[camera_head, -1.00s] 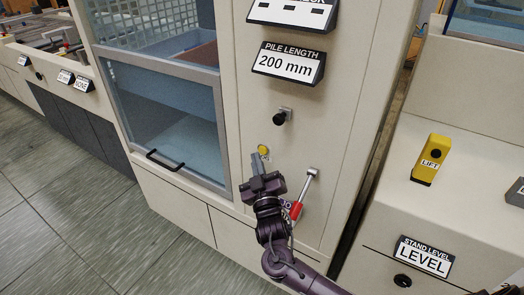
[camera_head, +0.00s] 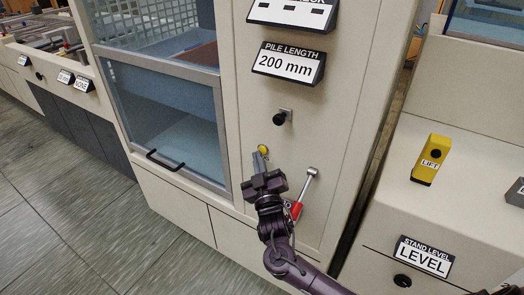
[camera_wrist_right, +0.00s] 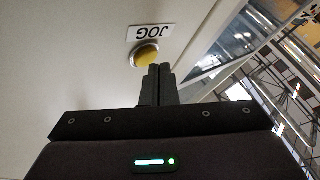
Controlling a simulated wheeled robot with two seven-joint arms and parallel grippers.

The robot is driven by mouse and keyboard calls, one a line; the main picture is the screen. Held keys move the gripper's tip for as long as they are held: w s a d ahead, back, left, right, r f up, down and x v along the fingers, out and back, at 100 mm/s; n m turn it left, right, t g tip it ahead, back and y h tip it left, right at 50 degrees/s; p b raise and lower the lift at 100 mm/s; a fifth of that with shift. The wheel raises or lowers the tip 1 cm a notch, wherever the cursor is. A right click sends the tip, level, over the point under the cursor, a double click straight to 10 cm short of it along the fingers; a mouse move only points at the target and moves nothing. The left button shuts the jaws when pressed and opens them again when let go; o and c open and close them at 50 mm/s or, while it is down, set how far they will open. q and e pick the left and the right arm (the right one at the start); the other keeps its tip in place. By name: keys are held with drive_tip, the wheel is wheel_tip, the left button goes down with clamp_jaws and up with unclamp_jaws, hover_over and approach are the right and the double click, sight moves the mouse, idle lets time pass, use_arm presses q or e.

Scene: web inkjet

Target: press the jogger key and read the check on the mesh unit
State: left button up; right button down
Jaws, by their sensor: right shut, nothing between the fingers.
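The jogger key is a round yellow button (camera_head: 262,149) on the beige front panel. In the right wrist view the yellow button (camera_wrist_right: 146,54) sits beside a white JOG label (camera_wrist_right: 150,31), which appears upside down. My right gripper (camera_head: 261,161) is shut and empty, with its fingertips just below the button in the head view. In the wrist view its fingertips (camera_wrist_right: 160,69) appear close beside the button; whether they touch it I cannot tell. A display (camera_head: 292,13) at the top shows dashes, its heading cut off. My left gripper is not in view.
A PILE LENGTH sign (camera_head: 288,64) reads 200 mm. Below it are a black knob (camera_head: 282,117) and a red-handled lever (camera_head: 304,193), close to my right arm. A glazed door (camera_head: 165,115) is at left; a yellow LIFT control (camera_head: 431,160) and a LEVEL sign (camera_head: 423,257) are at right.

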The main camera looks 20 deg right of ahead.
drive_tip(key=shift+w+d+r, duration=0.2)
drive_tip(key=shift+w+d, duration=0.2)
drive_tip(key=shift+d, duration=0.15)
idle(1.4)
drive_tip(key=shift+s+a, duration=0.1)
drive_tip(key=shift+s+a+f+p, duration=0.15)
drive_tip(key=shift+s+f+p, duration=0.15)
drive_tip(key=shift+s, duration=0.15)
drive_tip(key=shift+s+a+p, duration=0.35)
drive_tip(key=shift+s+a, duration=0.45)
drive_tip(key=shift+a, duration=0.25)
drive_tip(key=shift+s+a+p, duration=0.35)
drive_tip(key=shift+s+a, duration=0.45)
drive_tip(key=shift+a, duration=0.25)
